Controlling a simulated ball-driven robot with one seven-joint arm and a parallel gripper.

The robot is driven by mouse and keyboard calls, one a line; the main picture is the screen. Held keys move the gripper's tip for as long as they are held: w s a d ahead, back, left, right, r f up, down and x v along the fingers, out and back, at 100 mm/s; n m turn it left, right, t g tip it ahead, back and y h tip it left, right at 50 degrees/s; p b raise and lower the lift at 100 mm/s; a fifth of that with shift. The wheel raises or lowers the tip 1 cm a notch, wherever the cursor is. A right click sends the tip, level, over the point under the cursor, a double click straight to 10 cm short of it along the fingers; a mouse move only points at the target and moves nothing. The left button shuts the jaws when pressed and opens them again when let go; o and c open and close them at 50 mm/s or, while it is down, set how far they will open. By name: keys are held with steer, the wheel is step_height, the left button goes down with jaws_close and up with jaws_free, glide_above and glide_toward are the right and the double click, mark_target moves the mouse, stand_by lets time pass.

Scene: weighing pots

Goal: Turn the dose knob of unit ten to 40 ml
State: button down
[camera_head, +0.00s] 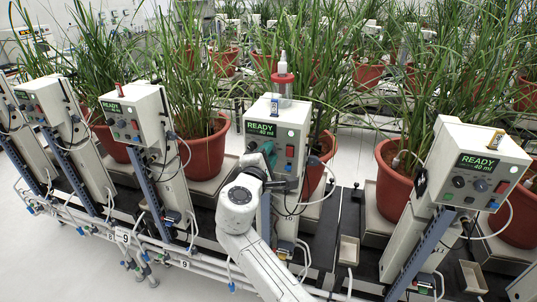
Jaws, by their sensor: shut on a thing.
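The unit ten box (291,127) is a pale box on a post near the middle of the head view. Its green display (264,129) reads READY and 40 ml. My gripper (266,156) is at the lower left of its front panel, just under the display. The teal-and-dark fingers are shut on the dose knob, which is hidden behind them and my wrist. A red button (290,151) and a small dark control below it show to the right of my gripper.
Similar units stand on both sides; the right unit (482,161) and left unit (132,107) also show READY. Potted grasses (207,150) stand between and behind them. A cable (322,188) hangs right of unit ten. White pipes and trays run along the front.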

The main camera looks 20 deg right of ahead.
steer(key=c, duration=0.9)
jaws_free()
steer(key=b+v, duration=0.2)
steer(key=v, duration=0.9)
steer(key=shift+w+f, duration=0.1)
steer(key=shift+f, duration=0.05)
